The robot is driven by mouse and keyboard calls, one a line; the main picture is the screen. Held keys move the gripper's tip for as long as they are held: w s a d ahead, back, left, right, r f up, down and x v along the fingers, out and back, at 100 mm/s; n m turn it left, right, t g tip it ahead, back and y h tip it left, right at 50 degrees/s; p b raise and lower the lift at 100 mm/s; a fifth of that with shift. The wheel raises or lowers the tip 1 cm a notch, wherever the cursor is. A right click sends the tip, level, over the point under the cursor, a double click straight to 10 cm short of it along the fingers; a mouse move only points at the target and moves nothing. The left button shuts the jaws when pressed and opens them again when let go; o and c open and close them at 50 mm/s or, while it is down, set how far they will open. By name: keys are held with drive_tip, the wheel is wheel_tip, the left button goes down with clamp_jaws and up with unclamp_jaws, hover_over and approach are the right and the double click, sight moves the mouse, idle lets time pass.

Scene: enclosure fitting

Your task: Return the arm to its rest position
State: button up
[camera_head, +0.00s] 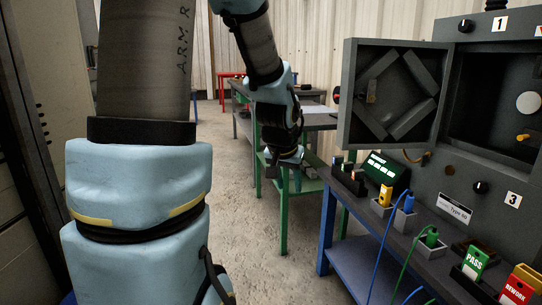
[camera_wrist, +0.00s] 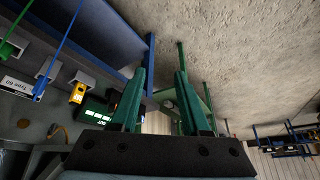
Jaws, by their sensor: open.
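My arm (camera_head: 140,185) fills the left of the head view, with its forearm coming down from the top centre. My gripper (camera_head: 294,173) hangs in front of the green table and left of the grey enclosure, pointing down. In the wrist view my gripper (camera_wrist: 160,75) shows two green fingers standing apart with nothing between them. It touches nothing that I can see.
The grey enclosure (camera_head: 452,178) stands at right with its door (camera_head: 347,115) swung open. A blue bench (camera_head: 328,222) before it holds connectors, cables and PASS and REWORK blocks. A green table (camera_head: 284,215) stands behind my gripper. Concrete floor (camera_head: 240,235) is clear between.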

drive_tip(key=s+a+f+n+g+y, duration=0.2)
drive_tip(key=s+a+f+n+g, duration=0.15)
drive_tip(key=s+a, duration=0.75)
wheel_tip(320, 180, up, 17)
drive_tip(key=p, duration=1.7)
drive_tip(key=shift+s+p, duration=0.2)
drive_tip(key=shift+p, duration=0.1)
drive_tip(key=shift+a, duration=0.1)
